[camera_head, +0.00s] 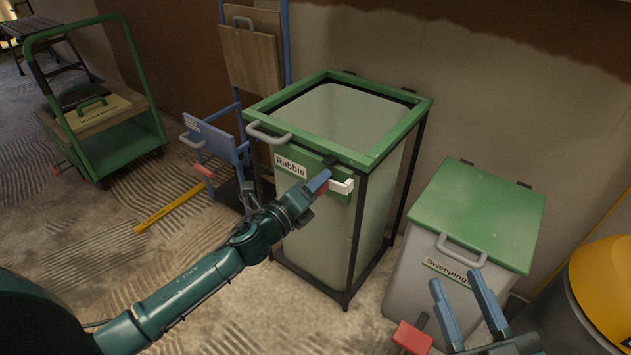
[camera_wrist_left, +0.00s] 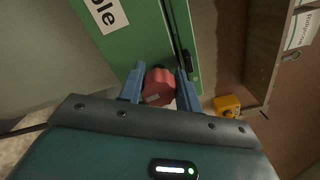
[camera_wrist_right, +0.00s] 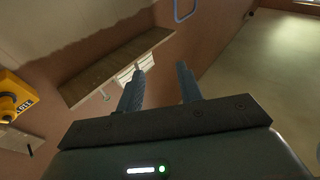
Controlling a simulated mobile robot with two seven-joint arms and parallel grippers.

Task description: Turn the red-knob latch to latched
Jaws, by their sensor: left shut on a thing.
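The red knob (camera_wrist_left: 158,87) of the latch shows in the left wrist view, on the green front rim of the bin labelled "Rubble" (camera_head: 291,166). My left gripper (camera_head: 323,181) is shut on this knob, with one blue finger on each side of it. In the head view the fingers mostly hide the knob. A white latch piece (camera_head: 342,187) sticks out just right of the fingers. The knob's turn angle is hard to judge. My right gripper (camera_head: 456,281) is open and empty, in front of the bin labelled "Sweeping" (camera_head: 445,270).
The Rubble bin's top is open inside its green frame (camera_head: 400,132). The Sweeping bin's green lid (camera_head: 480,210) is down. A red block (camera_head: 411,338) is near my right gripper. A yellow-topped drum (camera_head: 605,285) stands at right; a green cart (camera_head: 115,135) and blue trolley (camera_head: 215,140) at left.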

